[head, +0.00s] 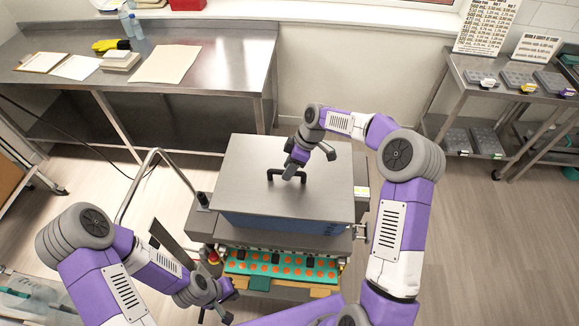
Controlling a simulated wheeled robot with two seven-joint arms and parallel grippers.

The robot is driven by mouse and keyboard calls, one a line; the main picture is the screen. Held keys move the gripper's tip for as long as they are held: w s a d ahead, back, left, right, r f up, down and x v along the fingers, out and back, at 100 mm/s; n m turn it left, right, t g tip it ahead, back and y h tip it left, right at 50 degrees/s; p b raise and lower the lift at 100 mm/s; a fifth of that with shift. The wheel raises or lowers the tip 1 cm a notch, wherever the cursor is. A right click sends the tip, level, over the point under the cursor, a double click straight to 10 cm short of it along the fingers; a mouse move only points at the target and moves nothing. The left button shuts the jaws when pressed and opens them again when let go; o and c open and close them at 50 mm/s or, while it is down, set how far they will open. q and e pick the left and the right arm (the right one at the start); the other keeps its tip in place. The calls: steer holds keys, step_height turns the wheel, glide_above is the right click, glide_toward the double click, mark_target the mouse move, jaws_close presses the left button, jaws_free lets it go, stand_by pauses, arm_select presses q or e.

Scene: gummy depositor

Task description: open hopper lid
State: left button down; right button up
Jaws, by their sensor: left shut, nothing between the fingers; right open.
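The hopper lid (245,165) is a flat grey plate lying closed on top of the depositor's blue hopper (275,224), in the middle of the head view. A black bar handle (272,174) stands up from the lid. My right gripper (291,174) is open and points down at the handle, overlapping it in view. I cannot tell whether its fingers are around the bar or touching it. My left gripper (229,306) is shut and empty, low in the view, left of the depositor's front. The arm partly hides the lid's right back area.
A green mould tray (281,259) with orange cavities sits at the depositor's front. A metal rail (150,170) stands on its left. A steel table (215,75) with boards and papers is behind left. A steel shelf (500,90) holding grey trays is at right. Floor between is clear.

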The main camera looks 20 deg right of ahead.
jaws_close()
steer(key=shift+w, duration=0.1)
